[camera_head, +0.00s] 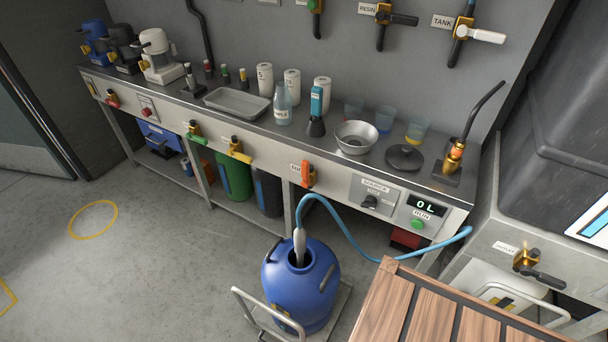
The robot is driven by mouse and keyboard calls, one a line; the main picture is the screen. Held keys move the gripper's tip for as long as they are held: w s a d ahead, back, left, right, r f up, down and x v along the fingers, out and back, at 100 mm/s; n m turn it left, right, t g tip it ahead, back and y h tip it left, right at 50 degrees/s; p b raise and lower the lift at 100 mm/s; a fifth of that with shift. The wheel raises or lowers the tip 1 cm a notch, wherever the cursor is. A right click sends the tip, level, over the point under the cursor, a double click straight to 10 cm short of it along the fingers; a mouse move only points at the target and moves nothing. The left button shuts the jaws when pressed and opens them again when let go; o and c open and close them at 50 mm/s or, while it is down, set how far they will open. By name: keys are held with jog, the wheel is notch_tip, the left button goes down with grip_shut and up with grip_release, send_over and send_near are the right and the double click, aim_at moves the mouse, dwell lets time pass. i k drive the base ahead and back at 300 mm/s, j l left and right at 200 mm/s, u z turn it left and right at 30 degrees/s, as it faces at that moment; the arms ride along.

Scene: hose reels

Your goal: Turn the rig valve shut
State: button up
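On the front panel of the bench, a valve with an orange lever (306,172) sits beside a small white label (295,168). The label is partly covered and seems to begin with "RI", so this looks like the rig valve. I cannot tell from this view whether the valve is open or closed. My gripper is not in view.
A blue drum (290,280) with a light-blue hose (345,222) stands on a trolley before the bench. A slatted wooden surface (430,310) fills the lower right. Other valves have green (193,131), yellow (239,152) and black (541,278) levers. Floor at left is clear.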

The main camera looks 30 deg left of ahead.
aim_at(305, 163)
jog(key=i+l, duration=0.15)
jog(key=l, duration=0.25)
jog(key=i+l, duration=0.2)
jog(key=l, duration=0.2)
jog(key=u, duration=1.8)
